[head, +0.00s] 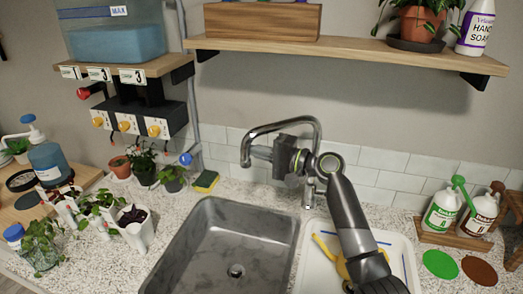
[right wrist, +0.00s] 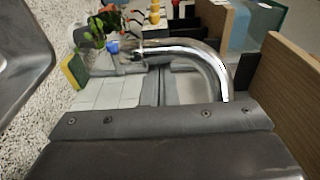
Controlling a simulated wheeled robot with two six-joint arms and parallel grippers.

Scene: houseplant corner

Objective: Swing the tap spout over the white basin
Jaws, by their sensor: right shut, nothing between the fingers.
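The chrome tap (head: 308,190) stands behind the sinks, and its arched spout (head: 270,127) points left, its tip above the back of the grey metal sink. The white basin (head: 408,262) is to the right of that sink, partly hidden by my right arm. My right gripper (head: 260,152) is shut and empty, reaching left under the spout's arch, close to the downturned end. I cannot tell whether it touches the spout. In the right wrist view the spout (right wrist: 212,62) curves just beyond my gripper body. My left gripper is not in view.
The grey sink (head: 187,238) is empty. A yellow object (head: 325,246) lies in the white basin. A wooden shelf (head: 345,52) hangs above the tap. A sponge (head: 206,181) and potted plants are at left; bottles in a wooden rack (head: 452,236) are at right.

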